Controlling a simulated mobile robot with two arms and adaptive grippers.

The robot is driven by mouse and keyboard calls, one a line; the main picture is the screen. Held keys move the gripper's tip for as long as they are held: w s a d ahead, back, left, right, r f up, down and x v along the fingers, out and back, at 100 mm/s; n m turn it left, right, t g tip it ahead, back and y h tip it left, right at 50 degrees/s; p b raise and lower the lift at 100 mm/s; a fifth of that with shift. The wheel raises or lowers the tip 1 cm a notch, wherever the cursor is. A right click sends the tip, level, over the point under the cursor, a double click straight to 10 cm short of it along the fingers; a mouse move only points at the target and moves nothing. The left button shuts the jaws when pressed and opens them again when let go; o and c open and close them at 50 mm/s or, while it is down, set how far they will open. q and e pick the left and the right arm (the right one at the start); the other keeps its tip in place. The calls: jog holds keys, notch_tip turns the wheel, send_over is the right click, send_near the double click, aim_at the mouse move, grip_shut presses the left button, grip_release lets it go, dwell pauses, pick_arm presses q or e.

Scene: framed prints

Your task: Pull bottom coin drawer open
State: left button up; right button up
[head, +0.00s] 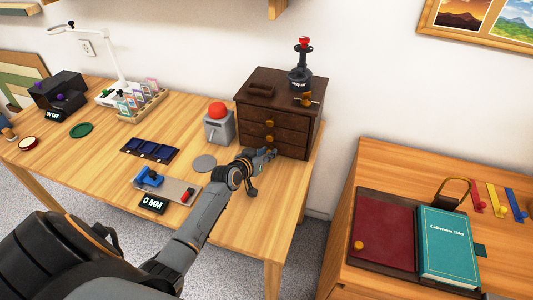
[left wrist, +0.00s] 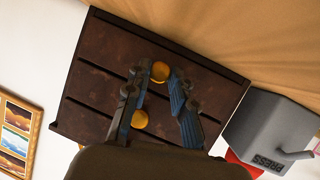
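The dark brown coin cabinet (head: 290,132) stands at the right end of the wooden table, with brass knobs down its drawer fronts. Its drawers look shut. My left gripper (head: 268,154) is in front of the lowest drawer and hides that drawer's knob in the head view. In the left wrist view the cabinet (left wrist: 105,75) appears turned over. The bottom knob (left wrist: 160,71) shows between the tips of my left gripper (left wrist: 160,74). Its fingers are apart; I cannot tell whether they touch the knob. Another knob (left wrist: 140,119) shows farther back between the fingers. My right gripper is not in view.
A grey box with a red button (head: 218,120) stands left of the cabinet. A black stand with a red top (head: 301,66) is on the cabinet. A blue tray (head: 150,150) and a grey disc (head: 204,163) lie nearby. A second table with a teal book (head: 447,248) is at right.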

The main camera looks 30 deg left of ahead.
pick_arm(q)
grip_shut()
jog(key=shift+s, duration=0.25)
jog(key=s+p, duration=0.1)
jog(key=s, duration=0.2)
jog(key=s+d+p, duration=0.1)
jog(key=s+p, duration=0.1)
jog(key=s+d+p, duration=0.1)
jog(key=s+p, duration=0.1)
jog(key=s, duration=0.1)
jog(key=shift+s+d+r, duration=0.1)
jog(key=shift+s+r, duration=0.1)
jog(key=shift+s, duration=0.1)
jog(key=s+p, duration=0.1)
jog(key=s, duration=0.1)
jog(key=s+d, duration=0.1)
jog(key=s, duration=0.1)
jog(key=shift+s+f+p, duration=0.1)
jog(key=shift+s+p, duration=0.25)
jog(key=shift+s+d, duration=0.2)
jog(key=shift+s, duration=0.3)
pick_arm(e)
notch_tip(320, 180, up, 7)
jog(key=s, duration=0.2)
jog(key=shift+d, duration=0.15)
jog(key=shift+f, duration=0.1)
